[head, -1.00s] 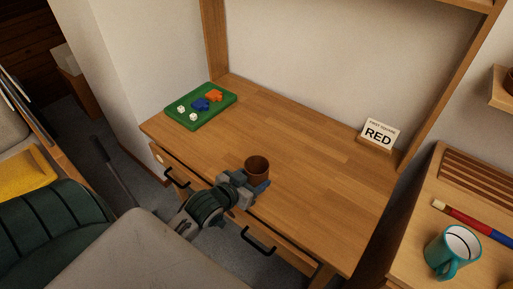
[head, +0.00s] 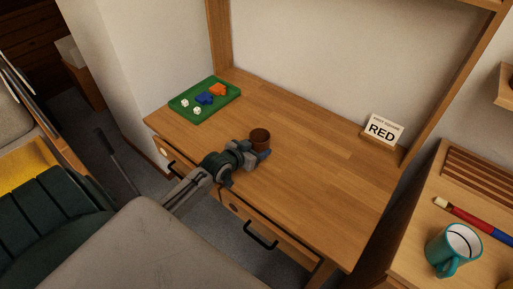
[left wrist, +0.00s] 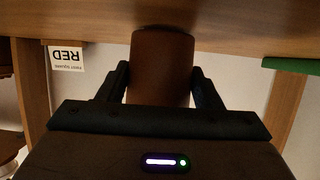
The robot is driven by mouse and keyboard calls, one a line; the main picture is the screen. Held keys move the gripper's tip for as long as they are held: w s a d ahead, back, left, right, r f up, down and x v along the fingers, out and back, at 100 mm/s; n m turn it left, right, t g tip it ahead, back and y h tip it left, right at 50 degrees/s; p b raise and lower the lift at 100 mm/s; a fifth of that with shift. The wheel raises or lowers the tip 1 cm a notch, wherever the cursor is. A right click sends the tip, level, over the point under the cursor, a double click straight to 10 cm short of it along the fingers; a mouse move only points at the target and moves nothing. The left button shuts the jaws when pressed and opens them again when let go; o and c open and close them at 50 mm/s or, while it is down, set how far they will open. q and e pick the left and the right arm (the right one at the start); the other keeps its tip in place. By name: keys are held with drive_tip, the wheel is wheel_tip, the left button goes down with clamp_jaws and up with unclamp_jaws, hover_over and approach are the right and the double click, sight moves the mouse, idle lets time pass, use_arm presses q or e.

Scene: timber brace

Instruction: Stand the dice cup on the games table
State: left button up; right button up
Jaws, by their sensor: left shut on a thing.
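The brown dice cup (head: 260,138) is upright between the fingers of my left gripper (head: 256,152), over the front middle part of the games table (head: 310,165). My left gripper is shut on it. In the left wrist view the cup (left wrist: 160,65) sits between the two dark fingers, and that picture is upside down. The cup's base is hidden by the gripper in the head view, so I cannot tell if it touches the tabletop. My right gripper is not in view.
A green tray (head: 186,118) with dice and blue and orange pieces lies at the table's back left. A "RED" card (head: 383,131) stands at the back right. A teal mug (head: 453,250) is on the right-hand surface. The table's middle is clear.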

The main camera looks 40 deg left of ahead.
use_arm(q)
drive_tip(key=shift+f, duration=0.1)
drive_tip(key=o, duration=1)
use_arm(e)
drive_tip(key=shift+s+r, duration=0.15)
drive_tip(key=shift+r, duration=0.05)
use_arm(q)
drive_tip(key=shift+s+r, duration=0.15)
drive_tip(key=shift+r, duration=0.05)
drive_tip(key=v, duration=0.4)
drive_tip(key=shift+s+a+r+p, duration=0.1)
drive_tip(key=shift+s+r+p, duration=0.05)
drive_tip(key=shift+s+p, duration=0.2)
drive_tip(key=p+v, duration=0.1)
drive_tip(key=v, duration=0.4)
drive_tip(key=shift+s+r, duration=0.2)
drive_tip(key=shift+s, duration=0.1)
drive_tip(key=shift+s+r, duration=0.2)
drive_tip(key=shift+s, duration=0.4)
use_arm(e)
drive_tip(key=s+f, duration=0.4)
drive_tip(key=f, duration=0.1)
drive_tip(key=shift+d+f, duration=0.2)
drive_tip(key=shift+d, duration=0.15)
